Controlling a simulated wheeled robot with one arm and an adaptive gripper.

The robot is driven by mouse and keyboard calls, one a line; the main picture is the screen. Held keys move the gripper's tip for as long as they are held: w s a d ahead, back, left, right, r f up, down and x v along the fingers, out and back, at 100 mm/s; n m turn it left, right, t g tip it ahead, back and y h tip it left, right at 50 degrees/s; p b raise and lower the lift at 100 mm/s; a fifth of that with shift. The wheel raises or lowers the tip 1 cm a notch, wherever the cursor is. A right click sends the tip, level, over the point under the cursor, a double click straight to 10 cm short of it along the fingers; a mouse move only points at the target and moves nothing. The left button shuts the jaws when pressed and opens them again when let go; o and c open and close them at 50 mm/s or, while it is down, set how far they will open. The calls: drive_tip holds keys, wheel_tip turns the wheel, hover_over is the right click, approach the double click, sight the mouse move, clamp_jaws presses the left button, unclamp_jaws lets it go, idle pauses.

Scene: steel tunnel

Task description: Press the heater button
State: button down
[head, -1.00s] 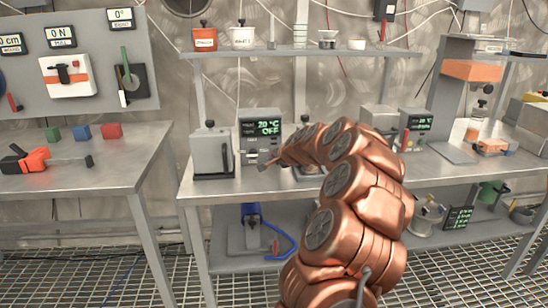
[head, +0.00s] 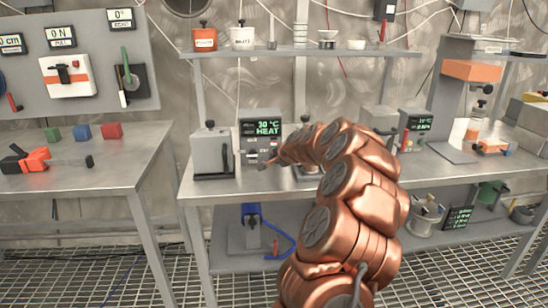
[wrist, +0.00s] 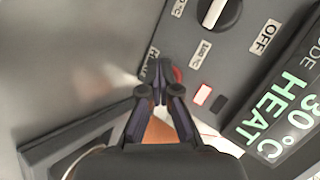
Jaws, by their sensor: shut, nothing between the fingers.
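The heater (head: 248,147) is a grey box with a dark display and a control panel, on the middle bench in the head view. Its display (head: 268,128) reads 30 °C and HEAT in green. The wrist view shows the panel close up, with the display (wrist: 283,115), a black knob with a white pointer (wrist: 222,10) and a red button (wrist: 178,75). My gripper (wrist: 158,65) is shut and empty. Its fingertips are at the red button and partly cover it; whether they touch it I cannot tell. In the head view my gripper (head: 268,163) is small at the heater's front.
A grey box with a black knob (head: 211,152) stands just left of the heater. Another device with a display (head: 414,130) stands to the right, beyond my arm. A shelf (head: 350,52) with several containers runs above. The left bench holds three coloured cubes (head: 82,132).

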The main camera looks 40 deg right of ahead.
drive_tip(key=shift+s+a, duration=0.15)
drive_tip(key=shift+s, duration=0.15)
drive_tip(key=shift+s+a, duration=0.95)
drive_tip(key=shift+s, duration=0.25)
drive_tip(key=shift+s+a, duration=0.9)
drive_tip(key=shift+s, duration=0.3)
